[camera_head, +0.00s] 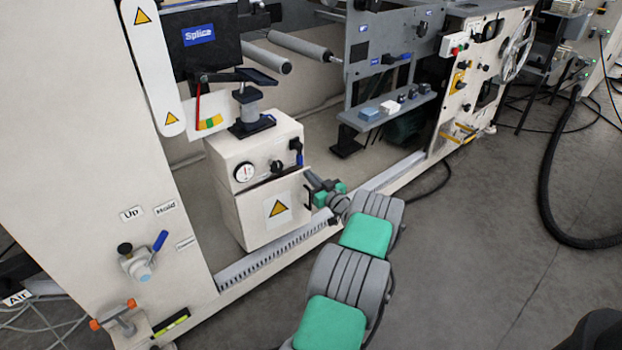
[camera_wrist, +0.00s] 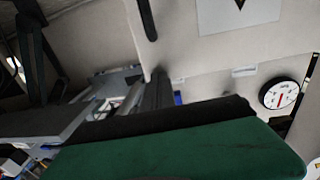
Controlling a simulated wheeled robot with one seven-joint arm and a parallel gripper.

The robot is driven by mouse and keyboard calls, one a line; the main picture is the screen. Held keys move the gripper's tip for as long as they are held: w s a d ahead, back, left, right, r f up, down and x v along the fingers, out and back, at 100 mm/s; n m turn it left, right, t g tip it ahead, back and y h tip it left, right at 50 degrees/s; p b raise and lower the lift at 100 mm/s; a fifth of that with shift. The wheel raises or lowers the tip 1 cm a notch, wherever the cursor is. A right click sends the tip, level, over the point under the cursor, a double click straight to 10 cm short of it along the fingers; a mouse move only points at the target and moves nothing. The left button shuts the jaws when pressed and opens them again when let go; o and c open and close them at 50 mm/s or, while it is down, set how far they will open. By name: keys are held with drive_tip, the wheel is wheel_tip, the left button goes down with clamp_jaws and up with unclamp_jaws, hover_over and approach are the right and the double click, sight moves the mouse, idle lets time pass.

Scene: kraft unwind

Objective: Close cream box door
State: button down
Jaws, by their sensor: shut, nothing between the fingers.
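The cream box (camera_head: 222,167) stands on the machine's base ledge at the middle left of the head view. Its door (camera_head: 262,222) is the lower front panel, with a yellow warning triangle and a black handle (camera_head: 308,189) at its right edge. The door's right edge seems to stand slightly out from the box; I cannot tell how wide the gap is. In the wrist view the door (camera_wrist: 215,45) fills the top, with the handle (camera_wrist: 147,18) at its left. My gripper (camera_head: 312,184) is shut and empty, close beside the handle; I cannot tell whether it touches.
A round gauge (camera_head: 244,172) is on the box's upper front, and a dark clamp (camera_head: 250,118) stands on top. A grey shelf (camera_head: 385,112) with small blocks is to the right. A slotted rail (camera_head: 270,262) runs below the box. Grey floor (camera_head: 470,250) on the right is mostly clear.

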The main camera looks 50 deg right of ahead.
drive_tip(key=shift+w+d+f+b, duration=0.1)
drive_tip(key=shift+w+f+b, duration=0.1)
drive_tip(key=shift+w+b, duration=0.25)
drive_tip(key=shift+w+d+r+b, duration=0.2)
drive_tip(key=shift+w+d+b, duration=0.15)
drive_tip(key=shift+w+b, duration=0.25)
drive_tip(key=shift+w+d+r+b, duration=0.15)
drive_tip(key=shift+w+d+b, duration=0.15)
drive_tip(key=shift+w+b, duration=0.2)
drive_tip(key=shift+a+r, duration=0.1)
drive_tip(key=d+p+v, duration=0.1)
drive_tip(key=p+v, duration=0.1)
drive_tip(key=v, duration=1.2)
drive_tip(key=shift+s+d+f, duration=0.3)
drive_tip(key=shift+s, duration=0.25)
